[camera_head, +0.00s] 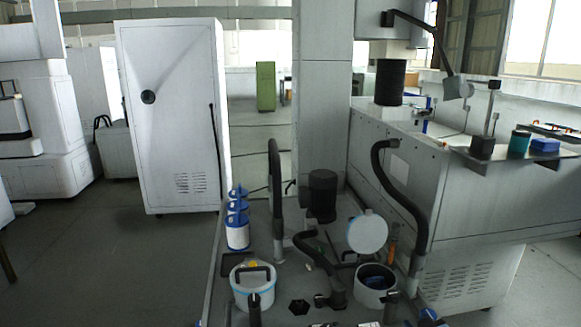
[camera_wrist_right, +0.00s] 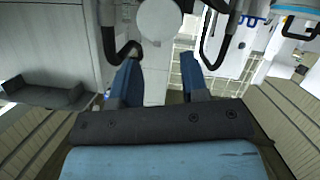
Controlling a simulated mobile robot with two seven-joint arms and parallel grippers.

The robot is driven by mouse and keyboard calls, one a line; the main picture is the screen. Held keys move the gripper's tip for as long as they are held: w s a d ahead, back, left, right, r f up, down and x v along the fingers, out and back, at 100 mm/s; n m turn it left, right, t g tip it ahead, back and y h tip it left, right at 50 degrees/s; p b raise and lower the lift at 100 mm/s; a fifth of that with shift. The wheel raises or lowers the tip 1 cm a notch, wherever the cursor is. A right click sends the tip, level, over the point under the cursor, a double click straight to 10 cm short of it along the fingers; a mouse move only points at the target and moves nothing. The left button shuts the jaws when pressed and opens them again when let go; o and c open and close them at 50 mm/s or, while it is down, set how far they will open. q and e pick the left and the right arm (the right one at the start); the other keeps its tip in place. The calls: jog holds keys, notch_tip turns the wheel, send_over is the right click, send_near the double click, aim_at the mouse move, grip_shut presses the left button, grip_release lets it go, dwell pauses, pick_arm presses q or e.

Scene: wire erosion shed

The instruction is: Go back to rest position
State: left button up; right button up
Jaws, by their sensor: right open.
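My right gripper (camera_wrist_right: 160,60) shows from behind in the right wrist view, with two blue fingers standing apart and nothing between them. A small blue and dark part at the bottom edge of the head view, right of centre, looks like this gripper (camera_head: 428,316), but it is mostly cut off. My left gripper does not show clearly in either view.
A low bench carries a white bucket (camera_head: 251,287), an open white tub (camera_head: 375,298), blue-and-white bottles (camera_head: 237,233) and black hoses (camera_head: 277,200). A grey machine (camera_head: 440,190) stands right, a white cabinet (camera_head: 172,120) behind left.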

pick_arm(q)
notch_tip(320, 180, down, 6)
jog(key=b, duration=0.5)
pick_arm(e)
jog(key=s+a+f+g+y, duration=0.1)
jog(key=s+a+f, duration=0.35)
jog(key=s, duration=0.55)
jog(key=s+a+f+g+y, duration=0.1)
jog(key=s+a+f, duration=0.35)
jog(key=s, duration=0.65)
jog(key=s+a+f+g+y, duration=0.1)
jog(key=s+a+f, duration=0.35)
jog(key=s, duration=0.55)
pick_arm(q)
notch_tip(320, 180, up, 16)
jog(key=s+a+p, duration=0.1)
jog(key=p, duration=2.1)
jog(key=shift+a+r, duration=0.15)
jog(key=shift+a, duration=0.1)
pick_arm(e)
notch_tip(320, 180, up, 18)
jog(key=s+d, duration=0.1)
jog(key=s, duration=0.1)
jog(key=shift+f+m, duration=0.25)
jog(key=shift+m, duration=0.15)
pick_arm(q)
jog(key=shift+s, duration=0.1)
